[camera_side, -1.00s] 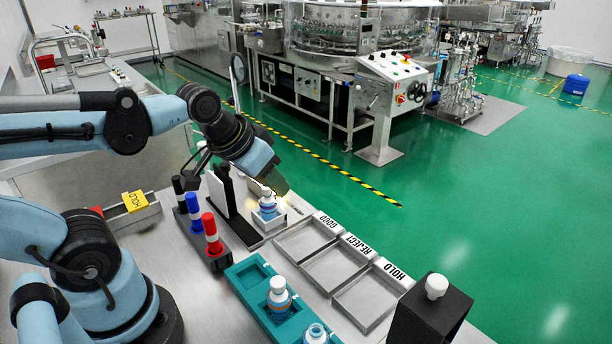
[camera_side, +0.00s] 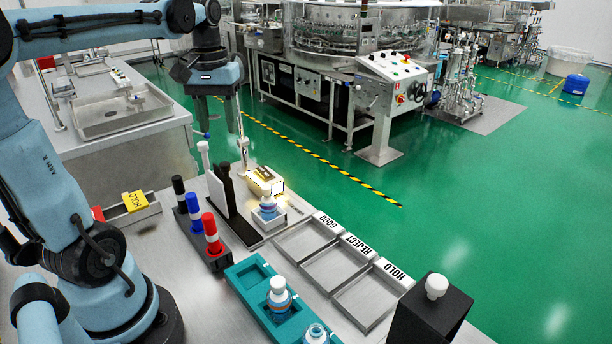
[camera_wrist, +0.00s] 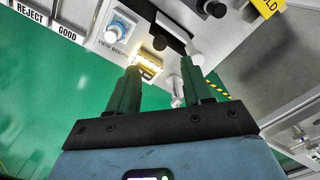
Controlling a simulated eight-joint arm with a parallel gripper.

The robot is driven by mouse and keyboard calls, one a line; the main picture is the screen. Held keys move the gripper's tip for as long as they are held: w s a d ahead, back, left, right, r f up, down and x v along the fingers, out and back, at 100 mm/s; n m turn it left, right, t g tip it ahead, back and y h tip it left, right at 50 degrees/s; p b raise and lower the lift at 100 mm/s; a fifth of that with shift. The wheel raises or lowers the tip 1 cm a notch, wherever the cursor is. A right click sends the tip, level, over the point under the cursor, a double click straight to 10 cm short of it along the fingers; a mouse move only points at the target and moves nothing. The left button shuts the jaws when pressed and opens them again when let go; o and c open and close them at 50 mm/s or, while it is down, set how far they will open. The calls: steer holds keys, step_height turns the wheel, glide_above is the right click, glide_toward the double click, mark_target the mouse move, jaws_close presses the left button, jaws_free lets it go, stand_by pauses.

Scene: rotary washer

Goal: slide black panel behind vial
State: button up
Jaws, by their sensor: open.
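The black panel (camera_side: 228,195) stands upright in the viewing booth at the table's far edge. Its dark knob (camera_wrist: 160,42) shows in the wrist view, above the gap between my fingers. The vial (camera_side: 268,207), white-capped with a blue label, stands upright in the booth to the right of the panel; it also shows at the top of the wrist view (camera_wrist: 121,27). A white panel with a white knob (camera_side: 203,147) is left of the black panel. My gripper (camera_side: 219,130) is open and empty, pointing down above and behind the panels, touching neither.
A lit lamp box (camera_side: 265,181) is behind the vial. Black, blue and red capped markers (camera_side: 211,235) stand in a rack at left. A teal tray (camera_side: 246,283) with vials and the GOOD, REJECT and HOLD trays (camera_side: 339,265) lie in front and to the right.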

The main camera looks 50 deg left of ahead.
mark_target(225, 163)
step_height(225, 163, down, 9)
steer(key=shift+r, duration=0.1)
stand_by(0.3)
jaws_close()
stand_by(0.4)
